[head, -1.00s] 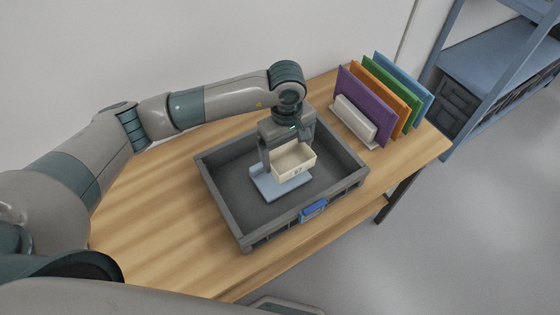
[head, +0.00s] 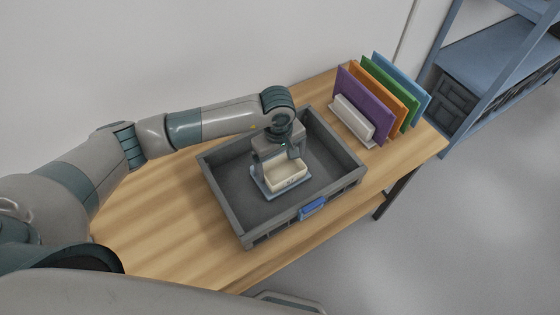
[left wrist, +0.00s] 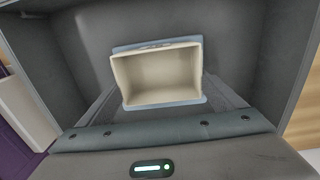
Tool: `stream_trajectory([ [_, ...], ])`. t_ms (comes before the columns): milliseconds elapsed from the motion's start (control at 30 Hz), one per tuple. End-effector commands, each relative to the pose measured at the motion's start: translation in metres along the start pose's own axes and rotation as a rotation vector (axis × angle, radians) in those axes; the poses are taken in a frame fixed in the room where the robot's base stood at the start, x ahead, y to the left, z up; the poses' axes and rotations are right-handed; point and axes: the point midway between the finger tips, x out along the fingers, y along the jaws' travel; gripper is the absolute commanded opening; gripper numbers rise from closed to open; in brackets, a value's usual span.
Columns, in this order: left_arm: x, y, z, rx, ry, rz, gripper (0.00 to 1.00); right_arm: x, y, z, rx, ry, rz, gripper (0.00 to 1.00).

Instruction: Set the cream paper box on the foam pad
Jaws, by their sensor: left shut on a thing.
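The cream paper box (head: 287,175) is open-topped and upright inside the grey crate (head: 222,204). It sits over the light blue foam pad (head: 261,184), appearing on or just above it; I cannot tell if it touches. My left gripper (head: 283,166) reaches down into the crate and is shut on the box. In the left wrist view the empty box (left wrist: 157,78) fills the middle, with pad edges (left wrist: 150,43) showing behind and in front of it. My right gripper is not in view.
The crate has raised walls and a blue front tag (head: 313,208). It stands on a wooden table (head: 150,220). A rack of coloured panels (head: 365,105) stands to the right. A blue-grey shelf (head: 480,70) is beyond. The table left of the crate is clear.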

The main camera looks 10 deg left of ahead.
Motion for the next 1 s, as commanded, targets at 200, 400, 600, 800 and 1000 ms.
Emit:
stream_trajectory([
  [200,0.004,-0.0001,-0.0003,0.001,0.001,0.001,0.67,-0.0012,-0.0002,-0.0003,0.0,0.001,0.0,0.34],
  [400,0.0063,-0.0002,-0.0005,0.001,0.001,0.001,0.67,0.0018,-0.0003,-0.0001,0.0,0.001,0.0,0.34],
  [600,0.006,-0.0003,-0.0004,0.0,0.001,0.0,1.0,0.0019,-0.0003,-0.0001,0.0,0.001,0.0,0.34],
  [800,0.0054,-0.0003,-0.0004,0.0,0.001,0.0,1.0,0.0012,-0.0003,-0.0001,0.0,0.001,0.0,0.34],
  [1000,-0.0004,0.0006,-0.001,0.0,0.002,0.003,1.0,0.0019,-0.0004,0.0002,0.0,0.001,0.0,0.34],
])
